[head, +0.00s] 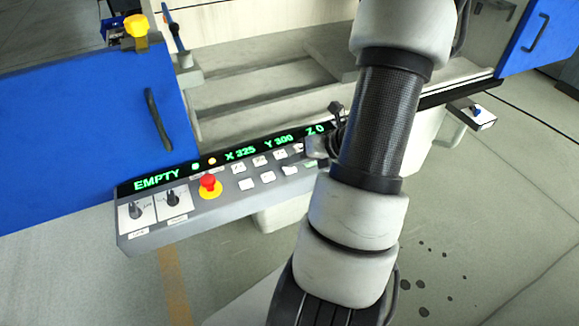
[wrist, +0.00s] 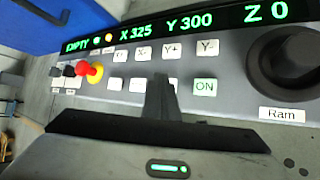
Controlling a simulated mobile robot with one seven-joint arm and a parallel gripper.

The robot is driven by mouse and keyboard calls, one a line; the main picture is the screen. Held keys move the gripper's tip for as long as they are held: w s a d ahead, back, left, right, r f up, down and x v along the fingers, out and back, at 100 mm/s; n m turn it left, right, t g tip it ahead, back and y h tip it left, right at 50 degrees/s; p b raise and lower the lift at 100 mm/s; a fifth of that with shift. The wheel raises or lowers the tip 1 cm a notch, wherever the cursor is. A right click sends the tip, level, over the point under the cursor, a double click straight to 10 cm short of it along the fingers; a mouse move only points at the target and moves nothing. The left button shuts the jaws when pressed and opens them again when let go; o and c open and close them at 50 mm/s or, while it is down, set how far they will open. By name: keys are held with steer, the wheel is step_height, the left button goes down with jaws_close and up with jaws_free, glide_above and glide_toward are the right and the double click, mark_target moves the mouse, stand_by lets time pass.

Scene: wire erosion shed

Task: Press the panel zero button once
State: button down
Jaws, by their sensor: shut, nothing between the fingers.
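The grey control panel (head: 225,205) runs along the front of the machine; it also fills the wrist view (wrist: 225,120). It carries two rows of white buttons; the upper row includes X-, Y+ and Y-, and the lower row ends in a green-lit ON button (wrist: 206,87). I cannot read which lower button is zero. My gripper (wrist: 160,82) is shut and empty, its fingertips over the lower row left of ON, partly hiding the buttons there. I cannot tell whether they touch. In the head view my arm mostly hides it.
The display (wrist: 185,28) reads EMPTY, X 325, Y 300, Z 0. A red emergency stop (head: 208,183) and two rotary switches (head: 173,198) sit at the panel's left. A large black Ram knob (wrist: 290,62) lies right of ON. Blue doors (head: 90,140) flank the machine bed.

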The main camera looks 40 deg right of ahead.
mark_target(293, 170)
steer(key=shift+r, duration=0.5)
steer(key=shift+p, duration=0.3)
step_height(293, 170, up, 5)
steer(key=p, duration=0.4)
stand_by(0.5)
